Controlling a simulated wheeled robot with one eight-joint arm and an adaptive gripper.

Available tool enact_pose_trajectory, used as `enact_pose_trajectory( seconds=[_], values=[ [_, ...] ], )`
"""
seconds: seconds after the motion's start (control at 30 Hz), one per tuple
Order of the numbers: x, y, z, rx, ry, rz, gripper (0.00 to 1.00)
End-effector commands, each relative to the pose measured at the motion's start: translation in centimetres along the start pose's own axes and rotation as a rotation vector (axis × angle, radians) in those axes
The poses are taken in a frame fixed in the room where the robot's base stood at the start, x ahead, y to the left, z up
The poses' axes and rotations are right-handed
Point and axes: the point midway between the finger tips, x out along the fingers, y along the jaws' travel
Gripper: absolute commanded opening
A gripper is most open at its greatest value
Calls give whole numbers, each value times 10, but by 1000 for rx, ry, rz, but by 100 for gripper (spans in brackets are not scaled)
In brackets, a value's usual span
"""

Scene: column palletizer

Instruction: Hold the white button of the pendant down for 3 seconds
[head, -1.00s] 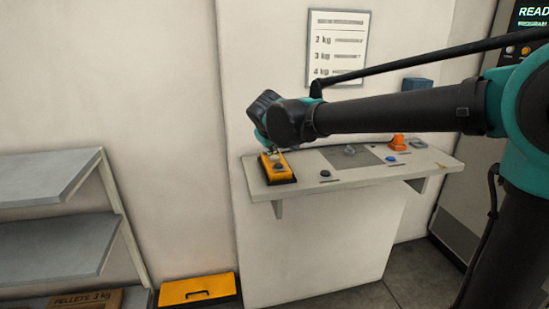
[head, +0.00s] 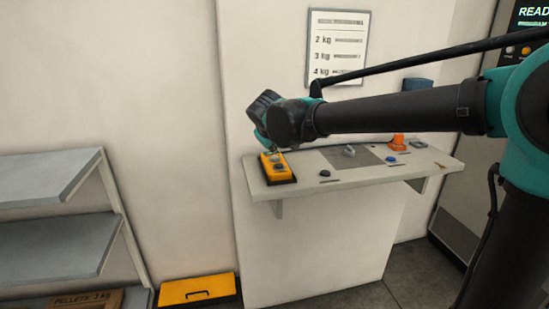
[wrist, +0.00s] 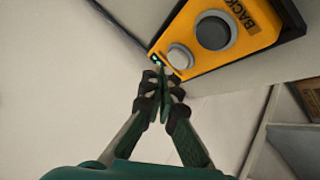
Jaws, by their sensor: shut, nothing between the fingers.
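The yellow pendant (head: 268,168) lies on the left end of the shelf in the head view, and it fills the top right of the wrist view (wrist: 253,38). Its white button (wrist: 180,57) is raised, beside a larger dark grey button (wrist: 214,31). A small teal light (wrist: 157,59) is at the pendant's narrow end. My gripper (wrist: 161,70) is shut and empty. Its fingertips are just left of the white button, by the narrow end; I cannot tell whether they touch the pendant. In the head view my wrist hides most of the gripper.
The shelf (head: 300,178) also holds a black button (head: 325,174), a blue button (head: 391,160), a grey knob (head: 349,150) and an orange item (head: 397,141). A wall chart (head: 337,45) hangs above. A yellow box (head: 197,290) and grey racks (head: 45,180) are at left.

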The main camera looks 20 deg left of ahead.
Motion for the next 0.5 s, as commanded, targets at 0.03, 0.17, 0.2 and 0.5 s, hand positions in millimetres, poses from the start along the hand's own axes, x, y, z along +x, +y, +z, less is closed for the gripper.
enact_pose_trajectory(
  seconds=[0.03,0.17,0.2,0.5],
  values=[
    [0,0,0,0,0,0,0],
    [0,0,0,0,0,0,0],
    [0,0,0,0,0,0,0],
    [4,-3,3,0,0,0,0]
  ],
)
